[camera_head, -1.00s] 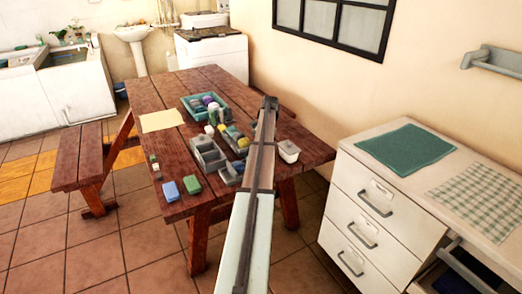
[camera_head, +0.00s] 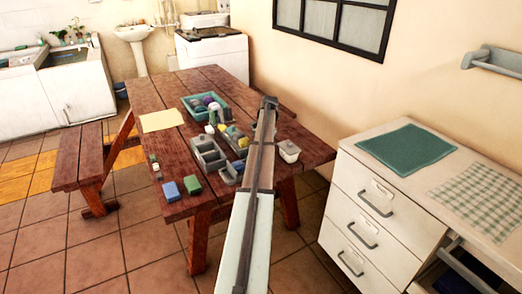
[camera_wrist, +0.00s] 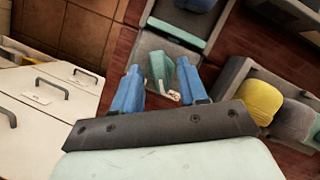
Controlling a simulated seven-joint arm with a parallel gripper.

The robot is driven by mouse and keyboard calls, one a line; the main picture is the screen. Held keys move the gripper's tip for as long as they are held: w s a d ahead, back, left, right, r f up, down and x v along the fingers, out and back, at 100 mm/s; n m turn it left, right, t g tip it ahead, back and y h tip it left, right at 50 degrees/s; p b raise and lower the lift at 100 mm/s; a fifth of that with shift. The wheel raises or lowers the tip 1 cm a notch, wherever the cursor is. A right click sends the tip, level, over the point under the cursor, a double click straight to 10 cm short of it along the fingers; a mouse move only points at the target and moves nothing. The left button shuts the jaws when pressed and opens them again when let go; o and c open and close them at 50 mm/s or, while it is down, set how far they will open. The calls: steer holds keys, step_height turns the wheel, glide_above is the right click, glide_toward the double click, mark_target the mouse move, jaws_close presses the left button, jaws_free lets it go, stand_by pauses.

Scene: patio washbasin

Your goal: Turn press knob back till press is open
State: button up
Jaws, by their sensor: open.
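In the wrist view, my gripper (camera_wrist: 158,72) has two blue fingers standing apart. A teal piece (camera_wrist: 158,68) shows between and just beyond them, with a small pale part (camera_wrist: 173,95) beside the right finger. I cannot tell whether the fingers touch it. It seems to stand in or on a grey holder (camera_wrist: 170,45); it may be the press knob, but its shape is partly hidden. In the head view, my arm hides the gripper and the press cannot be made out clearly.
The wooden table (camera_head: 190,90) holds grey bins (camera_head: 208,155), a teal tray (camera_head: 188,100), a blue block (camera_head: 171,190), a green block (camera_head: 192,184) and a pale lidded box (camera_head: 289,151). A white drawer cabinet (camera_head: 345,215) stands at right.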

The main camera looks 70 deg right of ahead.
steer(key=shift+r, duration=0.15)
steer(key=shift+d+r, duration=0.3)
steer(key=shift+r, duration=0.2)
steer(key=v, duration=0.3)
steer(key=shift+d+r, duration=0.2)
steer(key=shift+r, duration=0.15)
steer(key=s+d, duration=0.2)
steer(key=d, duration=0.9)
steer(key=shift+s+d, duration=0.25)
steer(key=shift+d, duration=0.05)
steer(key=shift+w+f, duration=0.1)
